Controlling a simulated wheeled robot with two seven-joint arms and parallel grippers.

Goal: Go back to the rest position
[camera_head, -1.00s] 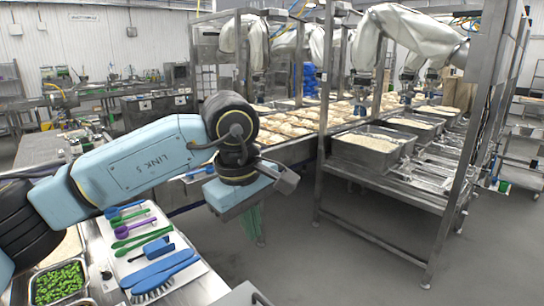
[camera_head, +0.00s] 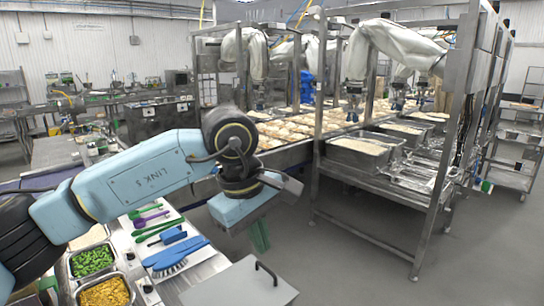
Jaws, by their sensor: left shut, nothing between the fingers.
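My left arm comes in from the left and reaches over the aisle, past the end of the tool counter. Its light-blue hand points down, and my left gripper (camera_head: 260,240) shows as green fingers below it, close together and empty. It hangs clear of the counter and of the steel rack on the right. My right gripper is not in view.
The counter at lower left holds a white tray of brushes and scoops (camera_head: 172,250), a pan of green pieces (camera_head: 92,260) and a pan of yellow pieces (camera_head: 104,293). A steel rack (camera_head: 433,190) with rice trays (camera_head: 365,145) stands right. Grey floor (camera_head: 330,265) is open between.

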